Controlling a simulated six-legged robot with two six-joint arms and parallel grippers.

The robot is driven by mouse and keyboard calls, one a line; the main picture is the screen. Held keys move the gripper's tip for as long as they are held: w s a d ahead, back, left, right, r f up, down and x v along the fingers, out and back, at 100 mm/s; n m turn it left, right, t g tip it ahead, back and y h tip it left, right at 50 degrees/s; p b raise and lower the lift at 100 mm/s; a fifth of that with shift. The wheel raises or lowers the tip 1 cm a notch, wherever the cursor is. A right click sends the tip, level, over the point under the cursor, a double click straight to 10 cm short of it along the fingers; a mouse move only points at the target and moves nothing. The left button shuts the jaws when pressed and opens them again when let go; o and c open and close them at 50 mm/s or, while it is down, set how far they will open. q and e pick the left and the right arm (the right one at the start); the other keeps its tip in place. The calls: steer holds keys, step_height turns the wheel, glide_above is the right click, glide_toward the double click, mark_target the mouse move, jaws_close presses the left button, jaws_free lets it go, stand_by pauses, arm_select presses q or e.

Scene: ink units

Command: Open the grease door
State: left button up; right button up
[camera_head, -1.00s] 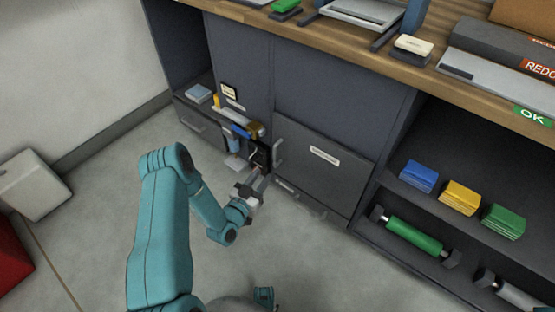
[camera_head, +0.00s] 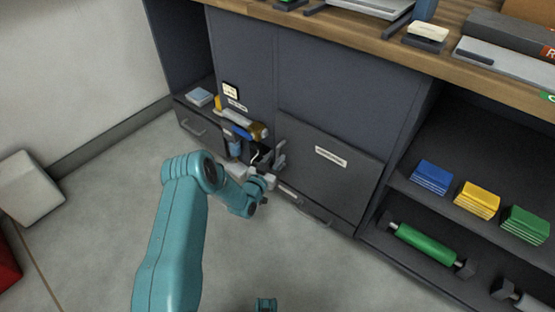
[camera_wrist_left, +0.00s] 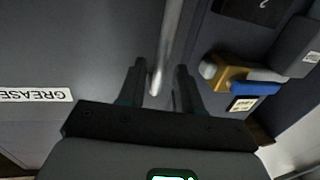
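The grease door (camera_head: 325,185) is a dark grey panel with a white label (camera_head: 331,157), low in the cabinet front. It looks closed. Its label also shows in the left wrist view (camera_wrist_left: 36,95), reading "GREASE". A light metal bar handle (camera_wrist_left: 172,45) runs along the door's left side. My left gripper (camera_head: 276,160) is at this handle. In the left wrist view, its two dark fingers (camera_wrist_left: 160,76) stand apart, with the handle's lower end between them and gaps on both sides.
Left of the door, an open niche holds a yellow-and-blue part (camera_head: 243,127) near my gripper. A shelf on the right holds blue, yellow and green blocks (camera_head: 477,200) above a green roller (camera_head: 421,241). A wooden counter (camera_head: 350,36) overhangs. The floor in front is clear.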

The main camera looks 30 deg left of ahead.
arm_select(q)
steer(key=shift+w+a, duration=0.15)
steer(key=shift+w, duration=1.05)
jaws_close()
steer(key=shift+s, duration=0.1)
